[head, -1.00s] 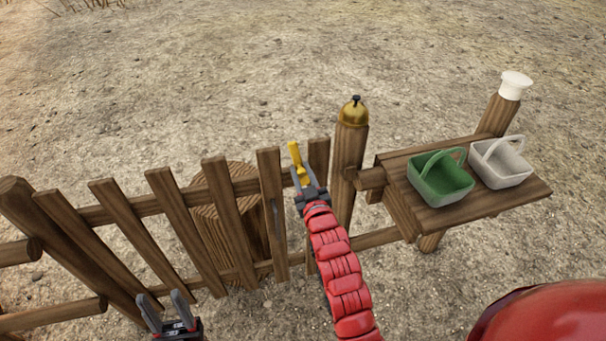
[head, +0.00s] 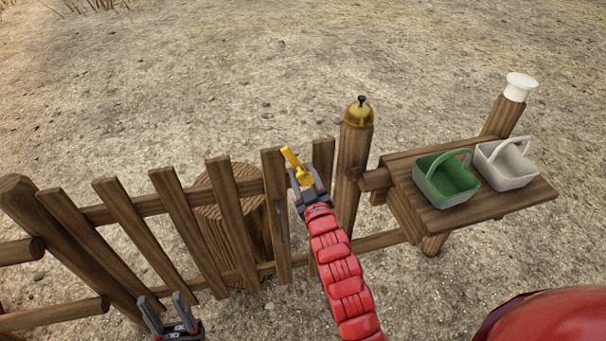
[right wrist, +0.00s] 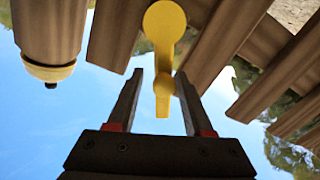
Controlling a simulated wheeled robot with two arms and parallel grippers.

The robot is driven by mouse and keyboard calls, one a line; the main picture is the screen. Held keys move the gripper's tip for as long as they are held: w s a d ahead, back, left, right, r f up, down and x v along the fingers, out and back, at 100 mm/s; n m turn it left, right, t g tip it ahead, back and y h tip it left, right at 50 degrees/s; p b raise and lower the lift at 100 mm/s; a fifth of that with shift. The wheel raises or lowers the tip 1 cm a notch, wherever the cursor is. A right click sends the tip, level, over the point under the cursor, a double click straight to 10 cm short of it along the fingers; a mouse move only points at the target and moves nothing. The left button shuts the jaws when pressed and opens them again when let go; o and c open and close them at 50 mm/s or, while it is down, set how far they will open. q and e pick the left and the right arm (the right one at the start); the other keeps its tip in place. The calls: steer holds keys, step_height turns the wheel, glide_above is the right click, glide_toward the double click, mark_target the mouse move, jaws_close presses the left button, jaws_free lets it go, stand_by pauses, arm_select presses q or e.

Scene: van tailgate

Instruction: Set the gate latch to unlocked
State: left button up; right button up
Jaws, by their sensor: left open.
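The yellow gate latch (head: 290,156) is on the upper part of the gate, near the post with the bell. In the head view its lever points up and leans to the left. My right gripper (head: 304,184) is at the latch. In the right wrist view the yellow latch (right wrist: 163,90) has a round hub and a narrow lever between the two fingers, with a visible gap on each side. The right gripper (right wrist: 160,95) is open. My left gripper (head: 165,310) is open and empty low in the head view, in front of the gate and away from the latch.
A brass bell (head: 359,113) tops the post right of the latch. A wooden shelf (head: 480,207) holds a green basket (head: 446,180) and a white basket (head: 507,165). A stump (head: 232,220) stands behind the gate's slats (head: 185,230). Open ground lies beyond.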

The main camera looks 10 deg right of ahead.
steer(key=shift+o, duration=0.3)
steer(key=s+p, duration=0.3)
steer(key=s, duration=1.4)
steer(key=shift+s+d, duration=0.25)
steer(key=shift+d, duration=0.05)
steer(key=shift+c, duration=0.2)
